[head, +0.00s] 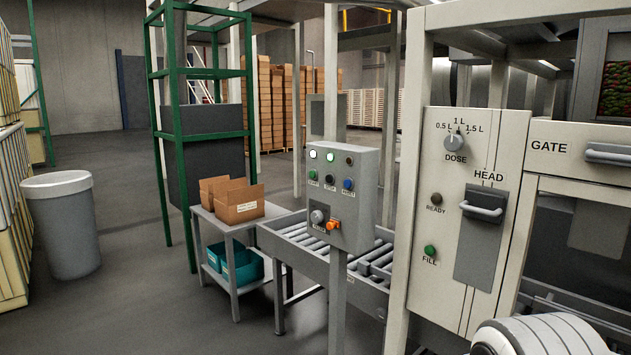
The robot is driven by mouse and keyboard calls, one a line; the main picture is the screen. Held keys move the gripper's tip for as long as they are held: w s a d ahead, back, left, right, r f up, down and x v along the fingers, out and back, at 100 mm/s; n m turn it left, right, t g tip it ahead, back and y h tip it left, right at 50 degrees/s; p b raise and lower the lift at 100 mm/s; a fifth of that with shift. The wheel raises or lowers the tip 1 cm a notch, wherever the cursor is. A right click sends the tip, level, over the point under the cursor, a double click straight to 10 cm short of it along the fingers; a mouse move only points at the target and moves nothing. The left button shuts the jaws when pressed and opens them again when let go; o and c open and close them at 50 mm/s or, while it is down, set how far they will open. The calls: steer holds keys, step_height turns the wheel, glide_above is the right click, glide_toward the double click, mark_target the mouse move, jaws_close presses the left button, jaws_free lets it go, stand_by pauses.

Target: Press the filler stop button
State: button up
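A grey control box (364,190) stands on a post at the centre, its face towards me. Its upper row has two lit lamps and a dark one. Below are a green button (313,174), a black button (329,180) and a blue button (347,184). Their small labels seem to read START, STOP and RESET, but are blurred. Lower down are a grey knob (317,217) and an orange control (333,225). The filler panel (443,205) at right has a DOSE dial, HEAD handle, READY lamp and green FILL button (430,251). My gripper is out of view.
A roller conveyor (302,239) runs behind the box's post. A grey side table (214,224) with open cartons (238,203) and teal bins (241,270) stands left of it. A grey drum (62,230) and green frame (186,190) stand farther left. Floor at the lower left is clear.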

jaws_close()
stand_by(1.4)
